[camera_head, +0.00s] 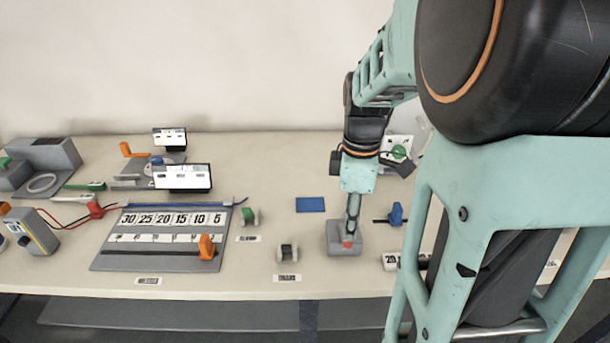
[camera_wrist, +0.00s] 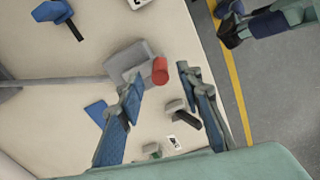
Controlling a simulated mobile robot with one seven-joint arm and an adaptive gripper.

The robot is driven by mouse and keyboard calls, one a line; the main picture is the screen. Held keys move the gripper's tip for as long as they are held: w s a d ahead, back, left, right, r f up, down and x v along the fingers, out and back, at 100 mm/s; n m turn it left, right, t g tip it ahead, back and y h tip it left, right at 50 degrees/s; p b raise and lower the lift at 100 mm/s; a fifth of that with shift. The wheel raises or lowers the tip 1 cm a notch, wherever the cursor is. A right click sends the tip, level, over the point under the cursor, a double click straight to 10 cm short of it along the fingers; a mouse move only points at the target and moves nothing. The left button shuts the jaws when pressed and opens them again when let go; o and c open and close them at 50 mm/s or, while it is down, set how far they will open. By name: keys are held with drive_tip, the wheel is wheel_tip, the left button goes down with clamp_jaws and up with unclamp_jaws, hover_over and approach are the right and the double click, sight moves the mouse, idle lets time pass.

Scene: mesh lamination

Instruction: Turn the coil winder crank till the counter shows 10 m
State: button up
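A grey block with a red knob (camera_head: 347,244) stands near the front of the table, right of centre. In the wrist view the knob is a red cylinder (camera_wrist: 160,70) on a grey body (camera_wrist: 126,58). My gripper (camera_head: 349,236) points down at this block. In the wrist view my gripper (camera_wrist: 158,80) is open, its fingers on either side of the knob; I cannot tell whether they touch it. I cannot tell which device is the coil winder. An orange crank-like handle (camera_head: 125,150) stands at the back left. No counter showing metres is readable.
A grey board (camera_head: 100,262) with numbers 30 to 5 and an orange slider (camera_head: 206,247) lies left. Two white displays (camera_head: 183,177) stand behind it. A small grey-black roller (camera_head: 288,252), a blue pad (camera_head: 310,204) and a blue handle (camera_head: 396,214) surround the block. My arm hides the right side.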

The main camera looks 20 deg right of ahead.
drive_tip(key=shift+f, duration=1.85)
clamp_jaws()
